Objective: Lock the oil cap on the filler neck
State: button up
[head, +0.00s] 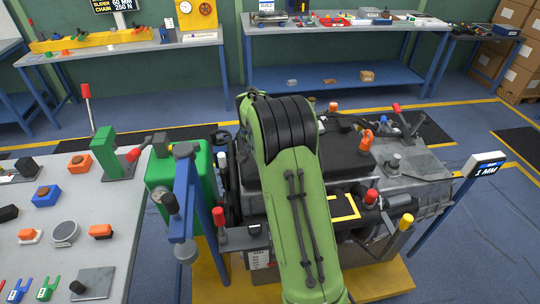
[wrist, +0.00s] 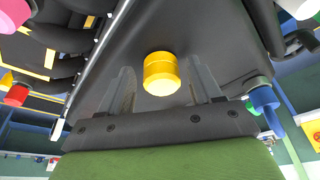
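A yellow round cap (wrist: 162,74), which looks like the oil cap, stands on a dark cover (wrist: 215,40) in the wrist view. My gripper (wrist: 163,88) is open, with one grey finger on each side of the cap. Gaps show between the cap and both fingers. The filler neck under the cap cannot be made out. In the head view my green arm reaches over the engine (head: 415,170) and hides my gripper and the cap.
Red-handled levers (head: 219,216) and a yellow-topped one (head: 406,221) stick up around the engine. A blue post (head: 182,200) stands at its left, near a grey workbench (head: 60,262). A sign on a post (head: 484,165) stands at the right.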

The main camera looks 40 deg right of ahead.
jog(key=shift+o, duration=0.4)
jog(key=shift+r, duration=0.2)
jog(key=p+v, duration=0.2)
jog(key=v, duration=1.3)
jog(key=s+a+r+n+t+y+b, duration=0.1)
jog(key=s+a+r+n, duration=0.15)
jog(key=s+a, duration=0.3)
jog(key=s+a+r+n+t, duration=0.1)
jog(key=s+a+r+n, duration=0.1)
jog(key=s+a+n, duration=0.3)
jog(key=s+a+f+n+t+y, duration=0.1)
jog(key=s+a+f+n, duration=0.1)
jog(key=s, duration=0.6)
jog(key=s+a+f+n+t+y, duration=0.1)
jog(key=s+a+f+n, duration=0.2)
jog(key=s+a, duration=0.2)
jog(key=s, duration=0.3)
jog(key=shift+a+b, duration=0.25)
jog(key=shift+b, duration=0.15)
